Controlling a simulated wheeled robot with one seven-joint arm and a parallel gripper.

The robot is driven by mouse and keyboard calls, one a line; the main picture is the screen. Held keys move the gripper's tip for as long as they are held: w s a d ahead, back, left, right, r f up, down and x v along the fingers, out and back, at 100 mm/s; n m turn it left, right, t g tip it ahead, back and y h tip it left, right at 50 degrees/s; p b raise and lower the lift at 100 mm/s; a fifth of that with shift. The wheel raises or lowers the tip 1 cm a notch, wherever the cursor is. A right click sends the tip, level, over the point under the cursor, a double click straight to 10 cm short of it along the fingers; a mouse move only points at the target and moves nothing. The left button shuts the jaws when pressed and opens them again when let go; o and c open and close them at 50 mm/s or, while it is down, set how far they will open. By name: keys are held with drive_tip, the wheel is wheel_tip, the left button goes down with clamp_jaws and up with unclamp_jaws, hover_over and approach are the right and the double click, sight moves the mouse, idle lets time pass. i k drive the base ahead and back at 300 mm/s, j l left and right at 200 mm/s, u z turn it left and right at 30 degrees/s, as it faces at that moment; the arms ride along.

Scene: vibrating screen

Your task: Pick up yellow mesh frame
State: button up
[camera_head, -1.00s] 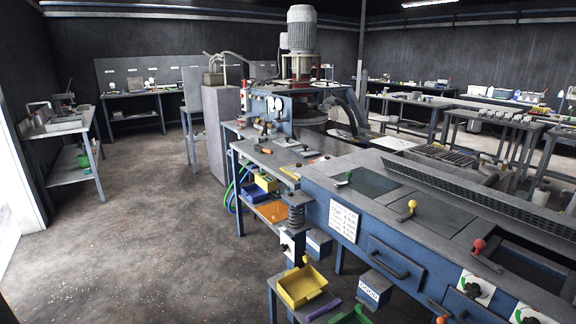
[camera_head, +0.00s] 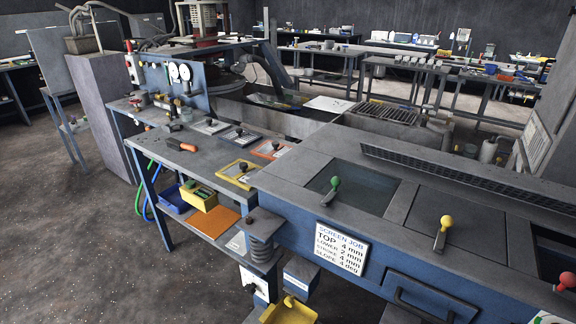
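The yellow mesh frame (camera_head: 241,172) lies flat on the grey side bench (camera_head: 205,160) beside the blue machine. It is a small square with a yellow rim and a grey middle, near the bench's front right end. An orange-rimmed frame (camera_head: 270,150) lies just behind it to the right. My gripper is not in view.
A screwdriver-like tool with an orange handle (camera_head: 181,145) lies left on the bench. Below are a yellow bin (camera_head: 198,197), a blue bin (camera_head: 171,200) and an orange sheet (camera_head: 214,221). Green (camera_head: 335,184) and yellow (camera_head: 446,222) knobbed levers stand right. The floor at front left is clear.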

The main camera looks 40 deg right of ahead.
sight(239, 172)
drive_tip(key=z, duration=0.3)
drive_tip(key=u, duration=0.85)
drive_tip(key=i+u, duration=0.35)
drive_tip(key=i, duration=2.55)
drive_tip(key=i+z, duration=0.1)
drive_tip(key=z, duration=0.3)
drive_tip(key=i+z, duration=0.1)
drive_tip(key=z, duration=0.3)
drive_tip(key=i+j+z, duration=0.1)
drive_tip(key=z, duration=0.25)
drive_tip(key=i+j+z, duration=0.1)
drive_tip(key=z, duration=0.75)
